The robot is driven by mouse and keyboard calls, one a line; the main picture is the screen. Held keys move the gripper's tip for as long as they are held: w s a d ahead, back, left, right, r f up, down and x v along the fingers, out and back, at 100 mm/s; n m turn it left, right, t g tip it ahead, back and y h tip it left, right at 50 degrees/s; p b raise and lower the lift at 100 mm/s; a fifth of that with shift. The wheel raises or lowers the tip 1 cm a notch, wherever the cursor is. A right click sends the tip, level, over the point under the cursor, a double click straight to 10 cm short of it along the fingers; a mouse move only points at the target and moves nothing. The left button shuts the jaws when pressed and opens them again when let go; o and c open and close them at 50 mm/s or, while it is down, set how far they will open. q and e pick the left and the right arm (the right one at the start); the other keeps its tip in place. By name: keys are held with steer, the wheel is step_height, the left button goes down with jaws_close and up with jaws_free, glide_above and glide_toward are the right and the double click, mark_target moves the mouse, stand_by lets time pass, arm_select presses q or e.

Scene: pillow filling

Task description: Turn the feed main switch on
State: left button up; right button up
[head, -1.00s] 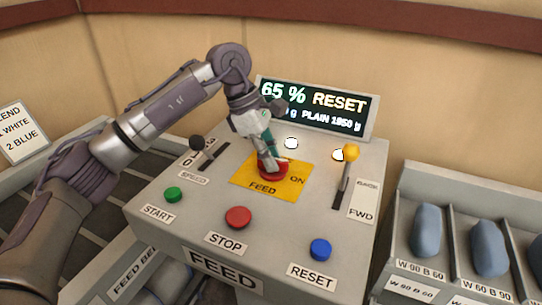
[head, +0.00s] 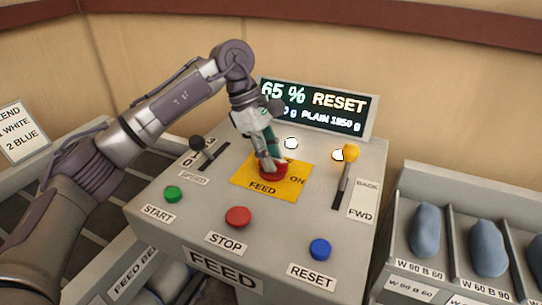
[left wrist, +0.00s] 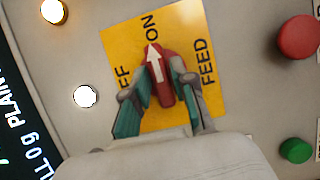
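The feed main switch (left wrist: 161,72) is a red rotary knob with a white arrow on a yellow plate (left wrist: 208,112). In the left wrist view the arrow points at the word ON. OFF is partly covered by a finger. In the head view the red switch (head: 274,174) sits in the middle of the grey panel, with its top mostly hidden by my gripper. My left gripper (head: 270,164) is down on it from above. In the left wrist view its fingers (left wrist: 158,88) lie on both sides of the red handle and appear closed on it. My right gripper is not in view.
Around the plate are a black speed lever (head: 198,144), a yellow-knobbed lever (head: 350,154), and green (head: 173,194), red (head: 238,217) and blue (head: 320,249) buttons. A display (head: 316,105) reading "65 % RESET" stands behind. Bins with blue pillows (head: 427,230) are at right.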

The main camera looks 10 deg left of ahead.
arm_select(q)
steer(key=shift+o, duration=0.9)
steer(key=v, duration=1.2)
steer(key=shift+w, duration=0.1)
